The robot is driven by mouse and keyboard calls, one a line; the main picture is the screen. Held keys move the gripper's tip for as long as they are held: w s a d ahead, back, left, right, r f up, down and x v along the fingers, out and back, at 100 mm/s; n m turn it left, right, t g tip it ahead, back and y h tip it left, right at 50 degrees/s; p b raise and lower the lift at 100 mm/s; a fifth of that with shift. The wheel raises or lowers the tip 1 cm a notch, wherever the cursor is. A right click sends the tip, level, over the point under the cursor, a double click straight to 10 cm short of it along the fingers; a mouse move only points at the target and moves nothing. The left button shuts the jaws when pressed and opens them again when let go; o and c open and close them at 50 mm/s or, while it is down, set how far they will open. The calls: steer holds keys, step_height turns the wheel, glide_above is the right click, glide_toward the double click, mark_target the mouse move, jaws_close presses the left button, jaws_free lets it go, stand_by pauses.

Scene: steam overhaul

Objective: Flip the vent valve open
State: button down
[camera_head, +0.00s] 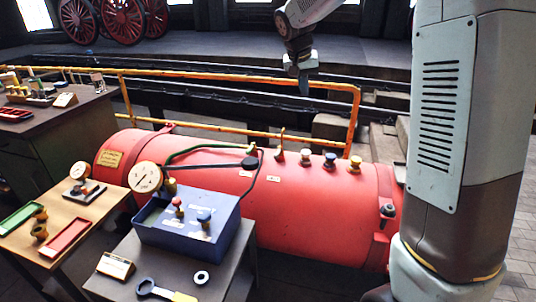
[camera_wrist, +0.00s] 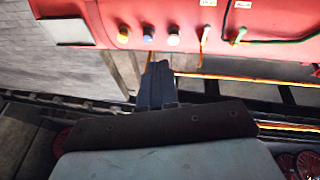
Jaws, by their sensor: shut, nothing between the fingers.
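The red boiler (camera_head: 225,205) lies across the middle of the head view. A thin brass lever (camera_head: 281,146) stands upright on its top; it also shows in the wrist view (camera_wrist: 204,38). It looks like the vent valve's handle, but its label is too small to read. My gripper (camera_head: 304,82) hangs in the air above and beyond the boiler, apart from the lever. In the wrist view its dark fingers (camera_wrist: 157,80) are together and empty.
White-topped (camera_head: 305,156), blue-topped (camera_head: 329,160) and yellow-topped (camera_head: 355,164) fittings stand right of the lever. A hose end lies to its left. A yellow rail (camera_head: 230,76) runs behind the boiler. A blue box (camera_head: 187,225) stands on a front table.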

mark_target(278, 152)
steer(key=w+a+f+h, duration=0.1)
steer(key=w+a+f, duration=0.5)
steer(key=f, duration=0.4)
steer(key=w+a+f+h, duration=0.1)
steer(key=w+a+f, duration=0.5)
steer(key=f, duration=0.3)
steer(key=w+a+f+h, duration=0.1)
steer(key=w+a+f, duration=0.5)
steer(key=w+f, duration=0.2)
step_height(278, 152, down, 3)
steer(key=shift+w+a+r+m, duration=0.15)
steer(key=shift+a+r+m, duration=0.05)
steer(key=shift+a+m, duration=0.1)
steer(key=w+d+f, duration=0.2)
steer(key=d+f, duration=0.6)
steer(key=f, duration=0.1)
steer(key=shift+w+d, duration=0.25)
steer(key=shift+d, duration=0.05)
steer(key=shift+s+a, duration=0.1)
